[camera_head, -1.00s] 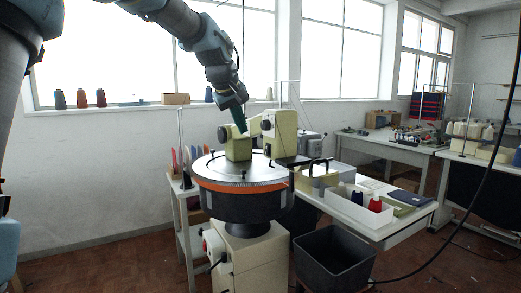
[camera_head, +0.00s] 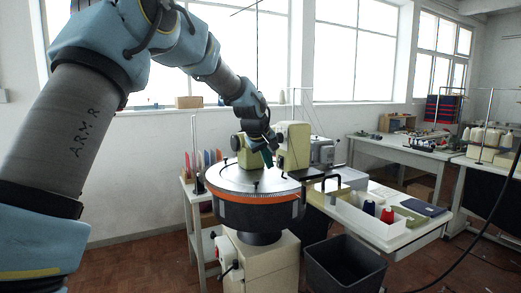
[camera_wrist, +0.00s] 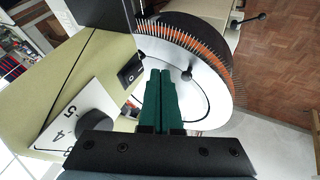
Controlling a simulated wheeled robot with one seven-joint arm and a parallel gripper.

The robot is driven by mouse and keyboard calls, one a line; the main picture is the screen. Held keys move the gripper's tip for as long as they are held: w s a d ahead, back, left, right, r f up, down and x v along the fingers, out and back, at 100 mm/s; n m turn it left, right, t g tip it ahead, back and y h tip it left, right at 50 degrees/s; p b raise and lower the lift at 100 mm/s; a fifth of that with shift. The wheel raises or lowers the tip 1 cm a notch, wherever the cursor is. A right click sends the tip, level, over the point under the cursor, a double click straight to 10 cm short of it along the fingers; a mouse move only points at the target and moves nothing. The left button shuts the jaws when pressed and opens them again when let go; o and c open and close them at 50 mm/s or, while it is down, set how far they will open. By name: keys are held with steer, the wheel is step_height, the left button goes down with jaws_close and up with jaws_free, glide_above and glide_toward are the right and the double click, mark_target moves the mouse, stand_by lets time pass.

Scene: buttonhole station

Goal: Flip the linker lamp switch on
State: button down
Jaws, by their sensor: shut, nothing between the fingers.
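The linker (camera_head: 254,208) is a round dial machine with an orange band and pale green housings, on a cream pedestal. In the wrist view, a black rocker switch (camera_wrist: 130,68) sits on a pale green housing (camera_wrist: 92,75), left of my fingertips. I cannot tell its position or read its label. My gripper (camera_wrist: 161,71) has green fingers, shut and empty, over the dial plate (camera_wrist: 196,85) and beside the switch, seemingly apart from it. In the head view, my gripper (camera_head: 267,158) is low between the two housings; the switch does not show there.
A black knob (camera_wrist: 95,125) with a numbered scale is near the switch. The dial's pin ring (camera_wrist: 225,45) and a small black knob (camera_wrist: 187,75) are close to my fingers. A table with a white tray (camera_head: 372,222) stands right; a dark bin (camera_head: 343,265) is in front.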

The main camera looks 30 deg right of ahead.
steer(key=shift+d+f, duration=0.15)
steer(key=shift+d, duration=0.75)
steer(key=shift+d+b, duration=0.2)
steer(key=shift+b, duration=0.1)
steer(key=shift+r+p, duration=0.55)
steer(key=shift+r, duration=0.3)
steer(key=shift+a, duration=0.1)
